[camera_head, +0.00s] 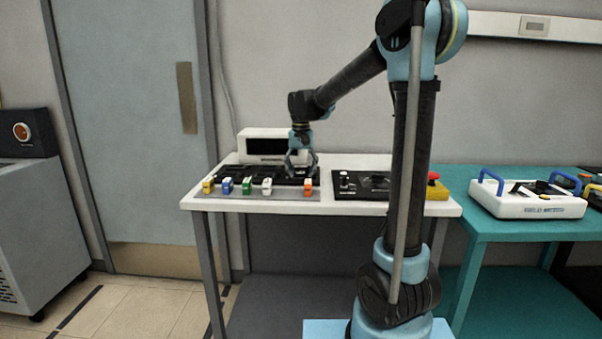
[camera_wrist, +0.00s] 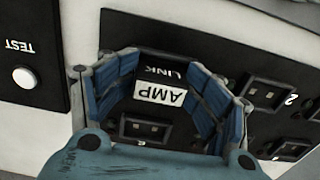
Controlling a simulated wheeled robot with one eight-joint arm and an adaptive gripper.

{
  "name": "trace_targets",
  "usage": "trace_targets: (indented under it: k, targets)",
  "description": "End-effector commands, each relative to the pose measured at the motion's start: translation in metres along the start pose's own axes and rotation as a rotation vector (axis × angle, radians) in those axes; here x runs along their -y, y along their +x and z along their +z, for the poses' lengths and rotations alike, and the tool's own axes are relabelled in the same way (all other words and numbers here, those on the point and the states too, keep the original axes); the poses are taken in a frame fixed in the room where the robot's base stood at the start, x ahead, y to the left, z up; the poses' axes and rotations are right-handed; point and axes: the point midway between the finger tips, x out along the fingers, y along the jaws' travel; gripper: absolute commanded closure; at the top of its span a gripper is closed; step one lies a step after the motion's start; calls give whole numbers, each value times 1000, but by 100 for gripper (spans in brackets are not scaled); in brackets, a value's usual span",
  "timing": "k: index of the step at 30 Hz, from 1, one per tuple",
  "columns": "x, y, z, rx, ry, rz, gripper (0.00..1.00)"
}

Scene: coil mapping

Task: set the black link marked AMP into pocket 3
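The black AMP link (camera_wrist: 162,92), with a white label that reads upside down, sits between my fingertips in the wrist view. My gripper (camera_wrist: 165,70) has its blue-padded fingers close along both sides of the link and appears shut on it. In the head view my gripper (camera_head: 301,171) points down over the black panel (camera_head: 255,172) at the back of the white table. Open pockets show beside the link in the wrist view, one by the number 2 (camera_wrist: 265,94). I cannot read a 3, nor tell whether the link is seated or held above the panel.
Yellow (camera_head: 208,185), blue (camera_head: 227,186), green (camera_head: 246,185), white (camera_head: 267,187) and orange (camera_head: 308,187) links stand along the table's front. A TEST button (camera_wrist: 24,77) lies left of the panel.

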Motion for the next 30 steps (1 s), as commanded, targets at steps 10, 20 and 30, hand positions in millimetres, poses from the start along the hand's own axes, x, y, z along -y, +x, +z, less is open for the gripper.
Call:
trace_targets:
  k: [10, 20, 30]
  targets:
    - [0, -2, 1, -2, 0, 0, 39]
    - [0, -43, 0, -2, 0, 0, 39]
    - [0, -104, 0, -2, 0, 0, 39]
